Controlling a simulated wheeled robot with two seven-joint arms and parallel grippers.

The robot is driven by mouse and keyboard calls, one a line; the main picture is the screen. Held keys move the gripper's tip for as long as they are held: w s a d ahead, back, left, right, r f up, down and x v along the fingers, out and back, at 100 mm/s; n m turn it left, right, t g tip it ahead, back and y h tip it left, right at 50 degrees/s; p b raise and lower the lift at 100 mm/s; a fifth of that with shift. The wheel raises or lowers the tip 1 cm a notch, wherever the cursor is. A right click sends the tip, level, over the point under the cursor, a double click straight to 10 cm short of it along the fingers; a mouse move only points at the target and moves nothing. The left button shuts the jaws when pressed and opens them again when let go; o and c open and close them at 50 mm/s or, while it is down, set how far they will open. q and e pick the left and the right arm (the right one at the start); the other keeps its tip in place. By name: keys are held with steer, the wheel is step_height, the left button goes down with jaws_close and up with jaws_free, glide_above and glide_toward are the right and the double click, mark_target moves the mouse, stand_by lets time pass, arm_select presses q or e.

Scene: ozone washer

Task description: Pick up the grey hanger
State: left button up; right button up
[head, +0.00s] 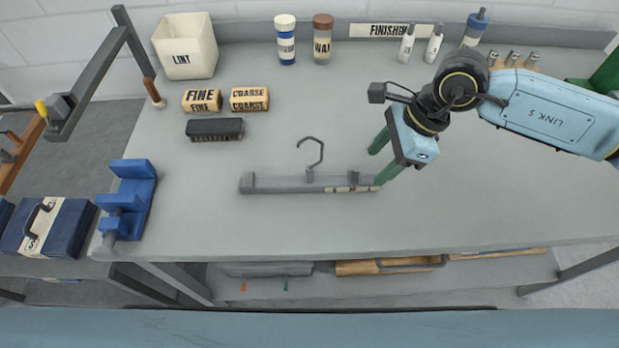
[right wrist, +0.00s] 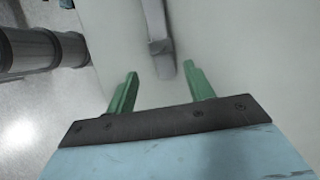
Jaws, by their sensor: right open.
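The grey hanger (head: 280,184) lies on the grey workbench (head: 300,225), its long bar running left to right and its dark hook (head: 318,152) pointing to the back. Pale patches mark the bar's right part. My right gripper (head: 373,166) is at the bar's right end, its green fingers open and empty. In the head view the nearer finger overlaps or borders that end; contact cannot be told. In the right wrist view the hanger's end (right wrist: 159,50) lies just ahead of and between the spread fingertips of this gripper (right wrist: 161,69). My left gripper is out of view.
Behind the hanger lie a black brush (head: 214,128) and blocks marked FINE (head: 202,100) and COARSE (head: 249,98). A blue vise-like fixture (head: 128,200) stands at the left edge. A LINT bin (head: 186,48) and bottles line the back. The bench in front of the hanger is clear.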

mark_target(364, 179)
steer(key=shift+a+f, duration=0.15)
steer(key=shift+f, duration=0.55)
steer(key=x, duration=0.4)
steer(key=shift+w+f, duration=0.25)
steer(key=shift+w, duration=0.05)
steer(key=shift+f, duration=0.3)
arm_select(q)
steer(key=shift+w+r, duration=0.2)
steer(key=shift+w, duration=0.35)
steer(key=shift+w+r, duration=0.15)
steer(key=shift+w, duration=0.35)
arm_select(e)
jaws_close()
